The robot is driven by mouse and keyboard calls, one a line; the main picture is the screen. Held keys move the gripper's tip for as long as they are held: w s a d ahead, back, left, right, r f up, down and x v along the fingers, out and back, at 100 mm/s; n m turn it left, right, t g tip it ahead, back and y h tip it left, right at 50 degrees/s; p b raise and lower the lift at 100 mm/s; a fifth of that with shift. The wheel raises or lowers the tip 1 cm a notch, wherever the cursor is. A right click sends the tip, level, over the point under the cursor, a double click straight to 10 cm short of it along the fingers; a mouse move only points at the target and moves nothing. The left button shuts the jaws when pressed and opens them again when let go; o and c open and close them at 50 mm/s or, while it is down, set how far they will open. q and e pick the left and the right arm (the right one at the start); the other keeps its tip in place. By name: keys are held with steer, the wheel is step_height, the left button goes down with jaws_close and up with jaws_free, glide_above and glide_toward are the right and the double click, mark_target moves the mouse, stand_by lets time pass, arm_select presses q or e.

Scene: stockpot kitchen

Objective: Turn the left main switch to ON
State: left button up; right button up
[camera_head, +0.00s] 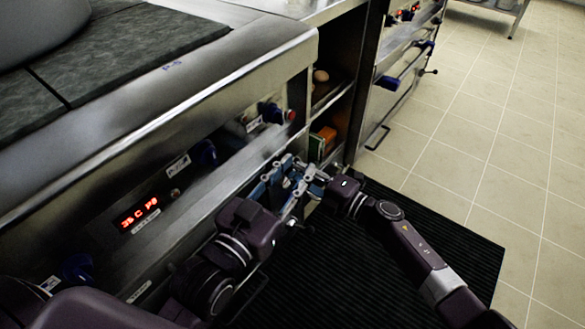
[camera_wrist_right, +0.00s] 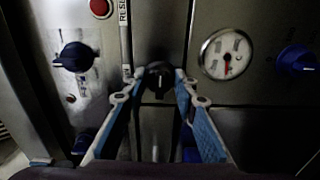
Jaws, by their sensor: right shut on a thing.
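In the right wrist view, a black knob (camera_wrist_right: 158,76) on the steel panel sits between the tips of my right gripper (camera_wrist_right: 158,85), which is shut on it. I cannot read a label or the ON mark at this knob, so its turned position is unclear. In the head view my right gripper (camera_head: 313,178) comes in from the right, low at the cabinet front, and the knob is hidden there. My left gripper (camera_head: 284,186) is close beside it, its fingers apart and empty as far as I can see.
A dark blue knob (camera_wrist_right: 76,56), a red button (camera_wrist_right: 100,8), a round gauge (camera_wrist_right: 226,54) and a bright blue knob (camera_wrist_right: 296,60) surround the held knob. A red digital display (camera_head: 139,213) is on the front. Open shelves (camera_head: 330,92) stand behind the grippers; tiled floor is clear at right.

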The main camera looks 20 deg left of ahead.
steer(key=o, duration=1.1)
steer(key=shift+d, duration=0.15)
steer(key=v, duration=1.1)
steer(key=shift+s+d, duration=0.15)
steer(key=shift+d, duration=0.25)
